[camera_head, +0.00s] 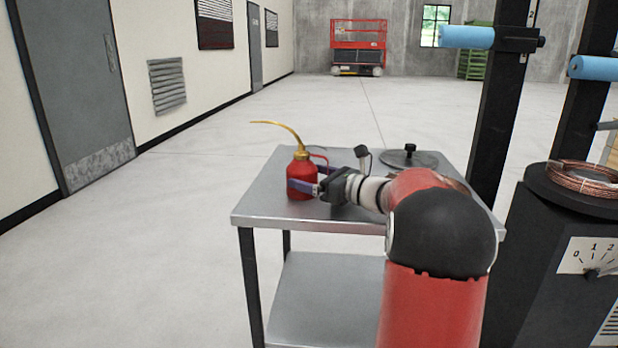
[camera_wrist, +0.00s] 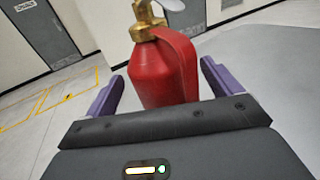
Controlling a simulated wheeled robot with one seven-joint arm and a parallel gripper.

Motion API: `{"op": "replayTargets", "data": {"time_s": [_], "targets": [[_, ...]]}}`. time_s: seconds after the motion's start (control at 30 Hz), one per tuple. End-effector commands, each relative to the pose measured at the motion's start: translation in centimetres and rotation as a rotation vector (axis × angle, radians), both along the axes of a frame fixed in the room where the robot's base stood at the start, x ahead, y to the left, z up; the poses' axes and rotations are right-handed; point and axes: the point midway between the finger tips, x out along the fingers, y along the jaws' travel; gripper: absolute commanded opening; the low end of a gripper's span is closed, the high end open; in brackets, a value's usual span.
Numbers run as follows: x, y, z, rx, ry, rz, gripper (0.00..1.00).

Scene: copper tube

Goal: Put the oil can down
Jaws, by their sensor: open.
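The red oil can (camera_head: 301,172) with a brass top and a long curved spout stands upright on the metal cart's top (camera_head: 262,203), near its left edge. In the wrist view the can (camera_wrist: 165,72) is between the two purple fingers, with a gap showing on each side. My gripper (camera_head: 303,188) is open around the can at the height of its lower body.
A round dark lid-like disc (camera_head: 409,158) lies on the cart's back right. A small dark-headed item (camera_head: 362,156) stands behind my wrist. A black machine with a copper coil (camera_head: 586,178) stands at the right. The cart's front left top is clear.

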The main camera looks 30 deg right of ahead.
Motion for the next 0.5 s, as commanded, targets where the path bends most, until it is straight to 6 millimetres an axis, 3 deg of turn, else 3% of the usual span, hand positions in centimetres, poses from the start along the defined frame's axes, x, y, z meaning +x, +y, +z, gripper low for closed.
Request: {"op": "replayTargets", "data": {"time_s": [0.3,0.5], "targets": [[-4.6,-2.6,-0.1,0.0,0.0,-0.003,0.9],[-5.7,-3.2,0.0,0.0,-0.001,-0.001,0.9]]}}
